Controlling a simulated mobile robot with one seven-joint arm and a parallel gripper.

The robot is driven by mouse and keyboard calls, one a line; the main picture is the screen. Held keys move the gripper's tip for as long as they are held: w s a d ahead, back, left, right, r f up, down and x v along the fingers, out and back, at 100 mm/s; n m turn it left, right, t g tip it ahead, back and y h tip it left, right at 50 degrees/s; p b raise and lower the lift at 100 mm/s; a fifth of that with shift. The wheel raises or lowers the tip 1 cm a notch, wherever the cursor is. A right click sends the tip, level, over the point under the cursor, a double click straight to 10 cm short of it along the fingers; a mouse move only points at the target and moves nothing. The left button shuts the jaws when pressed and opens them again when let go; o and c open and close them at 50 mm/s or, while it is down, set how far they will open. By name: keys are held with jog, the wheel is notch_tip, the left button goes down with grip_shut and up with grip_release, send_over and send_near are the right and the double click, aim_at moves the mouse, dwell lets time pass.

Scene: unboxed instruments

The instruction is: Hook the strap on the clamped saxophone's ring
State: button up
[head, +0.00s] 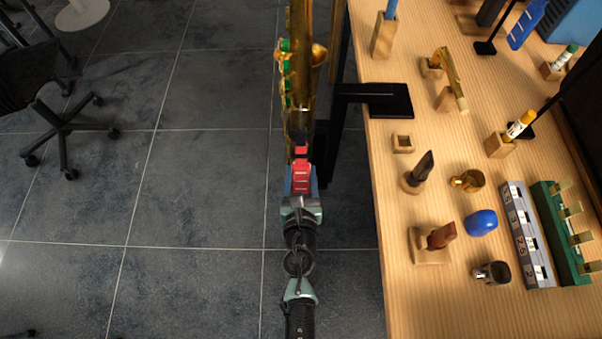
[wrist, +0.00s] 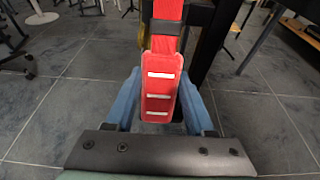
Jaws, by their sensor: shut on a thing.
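The saxophone (head: 299,75) is brass and hangs upright at the left side of the table, beside the black clamp (head: 365,95). Its ring cannot be made out. My gripper (head: 301,182) is just below and in front of the saxophone in the head view. Its blue fingers are shut on the red strap piece (head: 301,177), which also shows in the wrist view (wrist: 162,88) with three pale bars on it. A red band (wrist: 166,42) and a dark part (wrist: 164,27) lie beyond the piece. I cannot tell whether the strap touches the saxophone.
The wooden table (head: 400,250) on the right holds several small parts, among them a blue lump (head: 481,222), a grey numbered rack (head: 525,235) and a green rack (head: 560,240). A black office chair (head: 50,100) stands at left. The tiled floor (head: 190,190) between is clear.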

jog(key=o, duration=1.3)
jog(key=shift+o, duration=0.2)
